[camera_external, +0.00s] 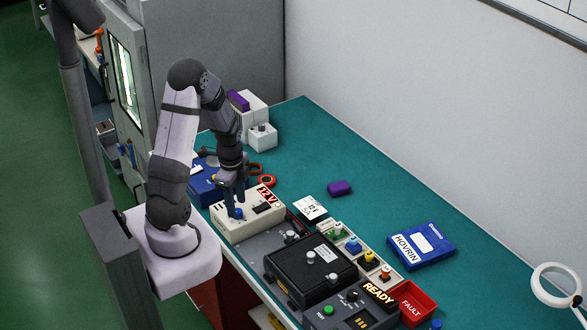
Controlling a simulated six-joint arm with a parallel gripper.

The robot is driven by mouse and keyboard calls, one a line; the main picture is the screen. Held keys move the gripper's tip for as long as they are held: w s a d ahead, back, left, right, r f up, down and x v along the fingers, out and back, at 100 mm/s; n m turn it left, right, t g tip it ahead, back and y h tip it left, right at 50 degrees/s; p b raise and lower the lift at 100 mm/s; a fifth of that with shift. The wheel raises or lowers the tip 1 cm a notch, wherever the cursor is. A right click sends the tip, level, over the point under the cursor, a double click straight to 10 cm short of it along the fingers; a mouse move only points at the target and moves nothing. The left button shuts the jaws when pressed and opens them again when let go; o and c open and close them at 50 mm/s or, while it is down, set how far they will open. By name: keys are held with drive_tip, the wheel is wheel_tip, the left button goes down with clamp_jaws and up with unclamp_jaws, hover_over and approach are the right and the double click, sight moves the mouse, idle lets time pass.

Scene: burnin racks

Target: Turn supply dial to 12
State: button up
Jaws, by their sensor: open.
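The supply (250,217) is a cream box with a red "12 V" display (267,195) on its top. Its blue dial (238,213) sits toward the left of the box. My gripper (235,204) points down just above the dial, with its fingers open around or very near it. I cannot tell from this view whether the fingers touch the dial. The dial's pointer and markings are too small to read.
A black fixture (309,268) stands right of the supply, with a "READY" panel (355,308) beyond it. A red FAULT bin (412,302) and a blue HOVRIN box (420,246) lie farther right.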

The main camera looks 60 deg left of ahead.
drive_tip(key=shift+d+r+b, duration=0.1)
drive_tip(key=shift+r+b, duration=0.4)
drive_tip(key=shift+r, duration=2)
drive_tip(key=n, duration=0.4)
drive_tip(key=shift+s, duration=0.2)
drive_tip(key=shift+s+d+f+n, duration=0.1)
drive_tip(key=shift+n, duration=0.5)
drive_tip(key=shift+s+d+n, duration=0.1)
drive_tip(key=shift+n, duration=0.5)
drive_tip(key=s+d+f+n+g+h, duration=0.1)
drive_tip(key=s+d+n+g, duration=0.1)
drive_tip(key=s+d+n, duration=0.6)
drive_tip(key=w+d+r+m+t+b, duration=0.1)
drive_tip(key=w+d+r+m+b, duration=0.1)
drive_tip(key=d, duration=0.7)
drive_tip(key=shift+w+d+m+y, duration=0.35)
drive_tip(key=shift+w+m, duration=0.25)
drive_tip(key=shift+w, duration=0.35)
